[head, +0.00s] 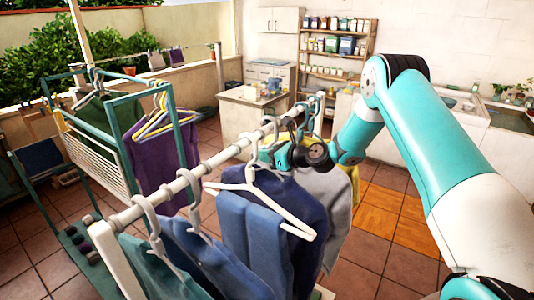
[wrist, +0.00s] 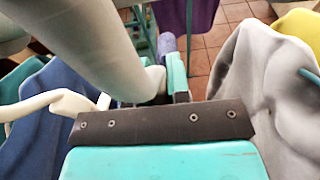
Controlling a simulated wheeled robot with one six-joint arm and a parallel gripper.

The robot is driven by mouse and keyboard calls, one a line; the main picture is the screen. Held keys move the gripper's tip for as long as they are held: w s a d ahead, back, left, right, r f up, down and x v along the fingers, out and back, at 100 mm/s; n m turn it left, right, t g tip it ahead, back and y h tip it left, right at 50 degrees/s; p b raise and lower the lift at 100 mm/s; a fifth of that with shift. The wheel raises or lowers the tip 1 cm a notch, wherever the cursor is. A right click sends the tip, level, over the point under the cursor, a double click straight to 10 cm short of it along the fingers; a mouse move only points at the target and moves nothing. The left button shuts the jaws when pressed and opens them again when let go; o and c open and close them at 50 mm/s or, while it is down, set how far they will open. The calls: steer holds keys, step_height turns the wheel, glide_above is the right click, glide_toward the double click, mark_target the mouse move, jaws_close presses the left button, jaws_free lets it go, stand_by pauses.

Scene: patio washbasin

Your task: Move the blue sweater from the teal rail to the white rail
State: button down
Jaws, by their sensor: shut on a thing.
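The white rail (head: 185,182) runs diagonally from the near left towards the back. The dark blue sweater (head: 308,198) hangs beside it, between blue trousers (head: 240,225) and a grey garment (head: 336,205). My gripper (head: 286,155) is shut at the top of the sweater's hanger, close to the white rail. In the wrist view the sweater (wrist: 62,108) lies left of my gripper (wrist: 168,82), with a white hanger arm leading to the jaws. I cannot tell whether its hook rests on the rail. The teal rail (head: 128,98) stands at the left with a purple garment (head: 165,155).
The grey garment is close on the right of my gripper in the wrist view (wrist: 265,85). More clothes hang at the near end of the white rail. A shelf (head: 335,48) and a cabinet (head: 250,112) stand at the back. Tiled floor is open at the right.

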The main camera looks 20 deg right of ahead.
steer(key=shift+f, duration=0.4)
steer(key=c, duration=1)
jaws_free()
steer(key=shift+f, duration=0.1)
steer(key=shift+s+d+b, duration=0.2)
steer(key=shift+s+d, duration=0.9)
steer(key=shift+s, duration=0.55)
steer(key=shift+s+d+b, duration=0.25)
steer(key=shift+s+d, duration=0.9)
steer(key=shift+s, duration=0.55)
steer(key=shift+s+d+b, duration=0.2)
steer(key=shift+s+d, duration=0.9)
steer(key=shift+s, duration=0.55)
